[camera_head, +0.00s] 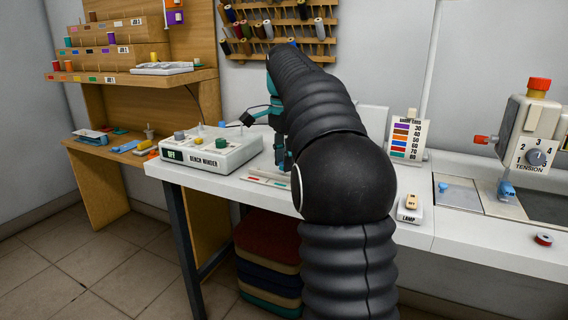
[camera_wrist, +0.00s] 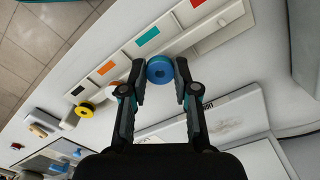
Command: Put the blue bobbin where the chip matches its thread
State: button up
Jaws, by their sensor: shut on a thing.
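The blue bobbin (camera_wrist: 160,70) sits between the fingertips of my gripper (camera_wrist: 160,82), which is shut on it, in the wrist view. Beside it runs a pale strip (camera_wrist: 128,60) with a row of colour chips: red (camera_wrist: 197,3), teal (camera_wrist: 147,36), orange (camera_wrist: 106,67) and one at the lower left that looks yellow (camera_wrist: 77,90). In the head view, my arm hides much of the strip (camera_head: 262,182) and the bobbin is not clear.
The bench winder (camera_head: 215,152) stands left of my gripper on the white table. A colour-code card (camera_head: 408,140), lamp switch (camera_head: 410,207) and sewing machine (camera_head: 530,130) are to the right. A thread rack (camera_head: 285,28) hangs behind.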

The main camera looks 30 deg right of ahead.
jog(key=shift+f, duration=0.7)
jog(key=o, duration=0.8)
jog(key=shift+c, duration=0.2)
jog(key=shift+r, duration=0.1)
notch_tip(320, 180, up, 13)
jog(key=p, duration=0.4)
